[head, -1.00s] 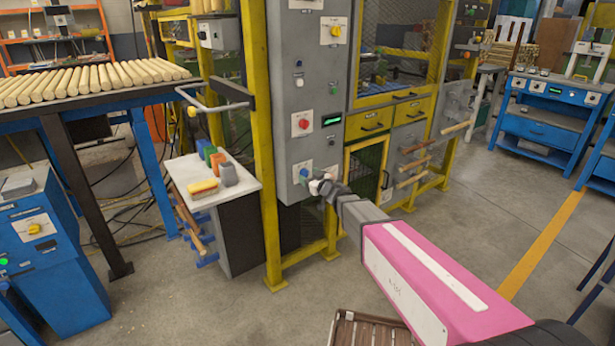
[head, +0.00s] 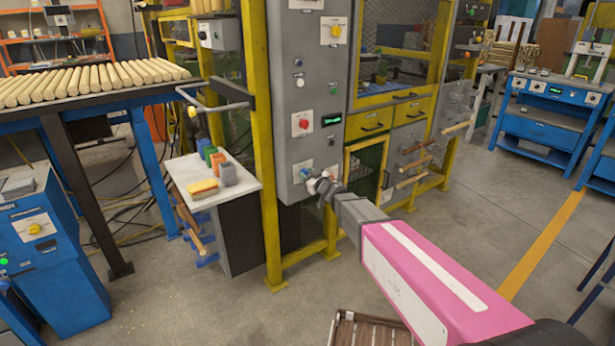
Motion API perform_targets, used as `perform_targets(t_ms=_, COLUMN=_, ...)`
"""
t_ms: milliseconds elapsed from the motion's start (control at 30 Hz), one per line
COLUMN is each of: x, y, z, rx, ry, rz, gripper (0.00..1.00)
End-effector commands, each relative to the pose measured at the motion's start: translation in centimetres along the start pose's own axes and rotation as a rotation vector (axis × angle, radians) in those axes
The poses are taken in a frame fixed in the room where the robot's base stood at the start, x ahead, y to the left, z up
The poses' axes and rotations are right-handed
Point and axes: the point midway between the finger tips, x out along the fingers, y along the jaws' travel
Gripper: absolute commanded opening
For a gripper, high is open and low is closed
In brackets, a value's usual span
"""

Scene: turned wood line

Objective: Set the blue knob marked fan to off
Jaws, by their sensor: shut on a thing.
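The blue knob (head: 304,171) sits on a small light plate low on the front of the grey control cabinet (head: 284,130). Its marking is too small to read, and its pointer direction cannot be made out. My gripper (head: 313,181) reaches in from the lower right, with its fingertips at the knob and shut on it. The fingers hide the right part of the knob and its plate.
Above the knob are a red knob (head: 303,124), a small green display (head: 332,119) and a yellow knob (head: 336,31). A yellow frame post (head: 262,140) stands left of the cabinet. A side table (head: 240,180) holds several small blocks. Open floor lies right.

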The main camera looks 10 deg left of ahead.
Motion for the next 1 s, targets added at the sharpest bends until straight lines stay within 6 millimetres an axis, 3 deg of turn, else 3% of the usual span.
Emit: perform_targets(t_ms=1000, x=-0.04, y=-0.04, z=0.04, rx=-0.837, ry=0.000, rz=-0.001, gripper=0.14)
